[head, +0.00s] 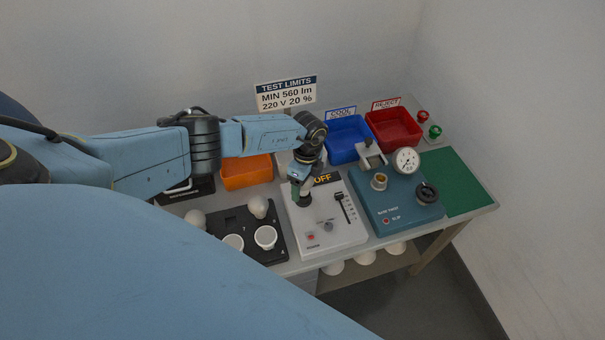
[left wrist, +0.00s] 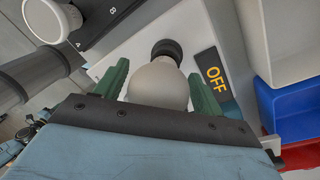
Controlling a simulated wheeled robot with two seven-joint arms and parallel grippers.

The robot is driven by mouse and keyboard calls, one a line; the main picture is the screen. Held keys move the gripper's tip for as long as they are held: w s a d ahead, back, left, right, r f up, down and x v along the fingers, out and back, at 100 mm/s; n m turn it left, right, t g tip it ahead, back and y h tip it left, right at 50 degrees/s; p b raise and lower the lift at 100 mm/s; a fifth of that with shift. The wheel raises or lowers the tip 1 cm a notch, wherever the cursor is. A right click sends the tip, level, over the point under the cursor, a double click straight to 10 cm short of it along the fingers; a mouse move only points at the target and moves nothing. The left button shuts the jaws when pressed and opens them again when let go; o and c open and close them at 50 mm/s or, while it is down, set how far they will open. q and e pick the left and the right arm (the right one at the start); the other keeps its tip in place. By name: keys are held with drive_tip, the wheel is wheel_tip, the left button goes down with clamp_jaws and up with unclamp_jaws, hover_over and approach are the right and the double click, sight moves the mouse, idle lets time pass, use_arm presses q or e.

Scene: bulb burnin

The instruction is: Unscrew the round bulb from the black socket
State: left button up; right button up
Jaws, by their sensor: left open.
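The round bulb (left wrist: 158,84) is pale and sits in the black socket (left wrist: 168,48) on the white tester panel, beside the OFF display (left wrist: 212,76). My left gripper (left wrist: 160,70) is open, with one green finger on each side of the bulb. A gap shows at the left finger; I cannot tell whether the right finger touches. In the head view my left gripper (head: 302,188) points down over the tester (head: 330,228), and the bulb is mostly hidden behind it. My right gripper is not in view.
A black rack (head: 275,247) with several bulbs stands left of the tester. A teal box (head: 393,213) with a gauge stands to its right. Orange (head: 247,174), blue (head: 348,152) and red (head: 396,141) bins line the back. A green mat (head: 458,185) lies clear at right.

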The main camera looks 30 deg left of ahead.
use_arm(q)
drive_tip(key=m, duration=0.5)
drive_tip(key=shift+y+b, duration=0.3)
drive_tip(key=shift+b, duration=0.1)
drive_tip(key=m, duration=0.5)
drive_tip(key=shift+d+t+y+b, duration=0.1)
drive_tip(key=shift+t+y+b, duration=0.2)
drive_tip(key=m, duration=0.5)
drive_tip(key=shift+t+b, duration=0.3)
drive_tip(key=m, duration=0.5)
drive_tip(key=shift+w+d+m+t+b, duration=0.1)
drive_tip(key=shift+d+m+t+b, duration=0.05)
drive_tip(key=shift+m+t+b, duration=0.2)
